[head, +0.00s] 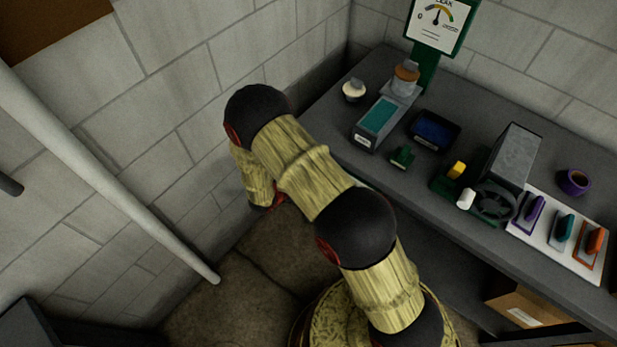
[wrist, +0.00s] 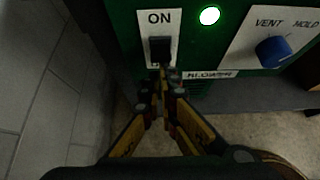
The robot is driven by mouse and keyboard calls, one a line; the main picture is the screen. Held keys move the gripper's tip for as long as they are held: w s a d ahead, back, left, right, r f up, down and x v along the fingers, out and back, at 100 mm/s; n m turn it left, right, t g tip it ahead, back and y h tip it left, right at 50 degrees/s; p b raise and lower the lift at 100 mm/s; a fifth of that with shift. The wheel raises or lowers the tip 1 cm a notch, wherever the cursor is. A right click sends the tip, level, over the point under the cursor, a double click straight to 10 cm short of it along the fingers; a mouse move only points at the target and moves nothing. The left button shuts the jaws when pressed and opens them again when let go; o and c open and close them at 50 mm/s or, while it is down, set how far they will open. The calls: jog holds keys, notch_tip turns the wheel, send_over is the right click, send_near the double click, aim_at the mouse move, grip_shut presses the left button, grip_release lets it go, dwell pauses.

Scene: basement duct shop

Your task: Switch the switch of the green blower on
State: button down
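The green blower panel (wrist: 215,42) fills the top of the wrist view. Its black switch (wrist: 160,49) sits on a white plate under the word ON. A round indicator light (wrist: 209,15) right of the switch glows whitish green. My gripper (wrist: 166,80) points at the panel just below the switch, its fingertips together with nothing visible between them. The tips look very close to the switch's lower edge; I cannot tell whether they touch. The switch's exact tilt is unclear. In the head view my gripper and this panel are hidden.
A blue knob (wrist: 272,51) marked VENT and HOLD is on the panel's right. In the head view, the grey bench (head: 455,225) holds a teal-topped box (head: 379,118), a blue tray (head: 435,131) and a purple cup (head: 574,182). A block wall (head: 190,75) stands close on the left.

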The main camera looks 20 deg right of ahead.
jog(key=s+a+r, duration=0.3)
jog(key=s+a, duration=0.2)
jog(key=a, duration=0.2)
jog(key=shift+s+a+b, duration=0.15)
jog(key=shift+b, duration=0.3)
jog(key=shift+f, duration=0.1)
dwell(0.4)
jog(key=s+d+r+m+g, duration=0.4)
jog(key=s+r+m+g, duration=0.25)
jog(key=s+m, duration=0.4)
jog(key=s+d+r+m+t+y, duration=0.1)
jog(key=s+r+m+t+y, duration=0.1)
jog(key=r, duration=0.9)
jog(key=s+d+r+m+t+y, duration=0.1)
jog(key=s+r+m+y, duration=0.3)
jog(key=r, duration=0.8)
jog(key=s+d+r+m+t+y, duration=0.2)
jog(key=s+r+m, duration=0.5)
jog(key=r, duration=0.4)
jog(key=shift+d+r+m+t+y, duration=0.4)
jog(key=shift+d+m, duration=0.3)
jog(key=shift+m, duration=0.15)
